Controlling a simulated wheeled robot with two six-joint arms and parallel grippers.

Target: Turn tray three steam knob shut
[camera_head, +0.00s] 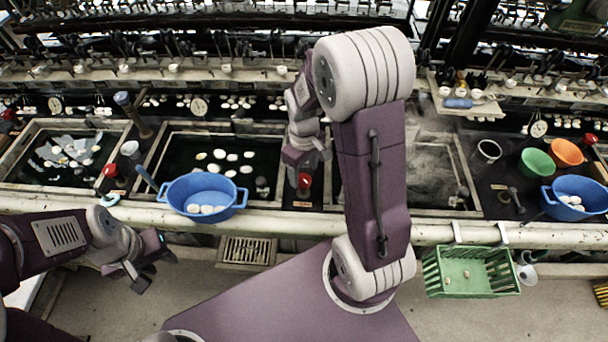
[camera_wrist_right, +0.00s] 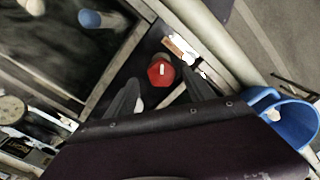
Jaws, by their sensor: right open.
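A red steam knob (camera_head: 305,181) with a pale mark on top sits on the dark strip between two trays, right of the middle-left tray (camera_head: 215,160). It also shows in the right wrist view (camera_wrist_right: 161,73), between and beyond the two fingertips. My right gripper (camera_head: 304,166) is open just above the knob; contact cannot be made out. In the right wrist view the fingers stand apart, one on each side of the knob. My left gripper (camera_head: 150,272) is open and empty, low at the left in front of the bench.
A blue basin (camera_head: 203,193) with white cocoons stands left of the knob on the front edge pipe (camera_head: 270,222). The steaming tray (camera_head: 425,170) lies to the right, partly behind my right arm. A green crate (camera_head: 470,272) hangs at the front right.

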